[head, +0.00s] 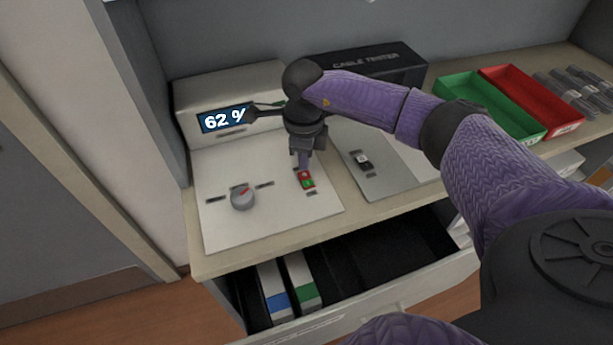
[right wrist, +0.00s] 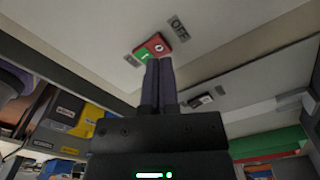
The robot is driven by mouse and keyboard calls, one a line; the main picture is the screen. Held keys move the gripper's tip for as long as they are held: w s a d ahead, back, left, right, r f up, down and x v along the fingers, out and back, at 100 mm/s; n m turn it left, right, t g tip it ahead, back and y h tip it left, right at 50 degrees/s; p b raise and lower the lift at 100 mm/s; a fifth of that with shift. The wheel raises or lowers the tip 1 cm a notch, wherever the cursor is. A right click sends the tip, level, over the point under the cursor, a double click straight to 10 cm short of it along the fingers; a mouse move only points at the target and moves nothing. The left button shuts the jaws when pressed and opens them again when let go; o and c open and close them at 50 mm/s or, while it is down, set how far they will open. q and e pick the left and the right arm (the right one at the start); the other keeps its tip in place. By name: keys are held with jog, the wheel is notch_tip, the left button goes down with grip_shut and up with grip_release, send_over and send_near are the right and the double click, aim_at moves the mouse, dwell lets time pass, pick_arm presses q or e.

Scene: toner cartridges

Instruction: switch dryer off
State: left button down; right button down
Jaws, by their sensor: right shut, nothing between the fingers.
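The dryer is a pale box (head: 180,100) with a blue display (head: 226,117) reading "62 %", and a light panel (head: 225,225) in front. On the panel is a small rocker switch (head: 307,181), red at one end and green at the other. In the right wrist view the switch (right wrist: 152,48) shows "O" on red and "I" on green, with an "OFF" label (right wrist: 179,29) beside the red end. My right gripper (head: 303,166) is shut and empty, fingers pointing down at the switch. Its fingertips (right wrist: 159,62) overlap the switch's edge; whether they touch is unclear. My left gripper is out of view.
A grey knob (head: 241,200) with a red pointer is on the panel's left. A black cable tester (head: 395,62) and a panel with a dark switch (head: 362,161) lie right. Green (head: 490,105) and red (head: 525,93) trays stand farther right. An open drawer (head: 355,305) holds boxes below.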

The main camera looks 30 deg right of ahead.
aim_at(304, 174)
jog(key=shift+f+b, duration=0.85)
jog(key=shift+f, duration=0.4)
dwell(1.0)
jog(key=shift+r, duration=0.1)
notch_tip(304, 174, up, 7)
jog(key=p, duration=0.5)
jog(key=shift+p, duration=0.35)
